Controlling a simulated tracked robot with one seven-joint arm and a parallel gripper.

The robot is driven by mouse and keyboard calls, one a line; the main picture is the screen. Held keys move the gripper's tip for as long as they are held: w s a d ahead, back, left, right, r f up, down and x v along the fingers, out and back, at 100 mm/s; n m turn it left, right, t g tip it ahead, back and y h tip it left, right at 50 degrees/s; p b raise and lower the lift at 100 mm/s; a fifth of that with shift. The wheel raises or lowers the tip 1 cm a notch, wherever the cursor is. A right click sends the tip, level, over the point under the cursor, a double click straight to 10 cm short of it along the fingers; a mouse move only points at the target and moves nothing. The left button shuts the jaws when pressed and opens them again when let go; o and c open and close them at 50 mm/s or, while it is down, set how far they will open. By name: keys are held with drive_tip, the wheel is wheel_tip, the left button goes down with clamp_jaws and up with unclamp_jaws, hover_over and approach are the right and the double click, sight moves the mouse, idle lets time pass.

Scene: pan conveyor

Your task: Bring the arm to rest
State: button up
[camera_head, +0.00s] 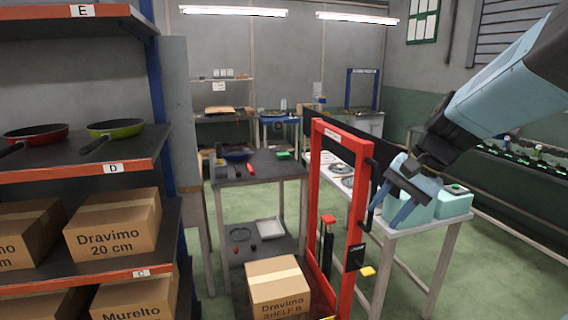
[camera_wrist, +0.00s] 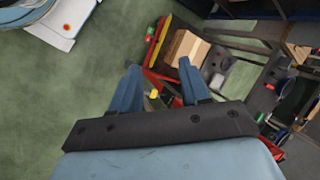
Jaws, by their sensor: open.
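My arm comes in from the upper right in the head view. My gripper (camera_head: 390,204) hangs in front of the white table, just right of the red frame (camera_head: 357,190). Its two blue fingers are apart with nothing between them. In the wrist view my gripper (camera_wrist: 160,75) also shows open and empty. Beyond the fingers are the green floor, the red frame and a cardboard box (camera_wrist: 187,50). I cannot tell from the head view how far the fingers are from the frame.
At left stands a shelf rack (camera_head: 100,174) with a red pan (camera_head: 36,133), a green pan (camera_head: 115,128) and several cardboard boxes. A box (camera_head: 277,287) sits low beside the red frame. A white table (camera_head: 440,222) carries pale green devices. A conveyor (camera_head: 530,165) runs along the right.

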drive_tip(key=s+d+r+n+t+h, duration=0.2)
drive_tip(key=s+r+n+t+h, duration=0.1)
drive_tip(key=s+n, duration=0.4)
drive_tip(key=shift+s+d+t+h, duration=0.25)
drive_tip(key=shift+s+t+h, duration=0.15)
drive_tip(key=shift+s+h, duration=0.6)
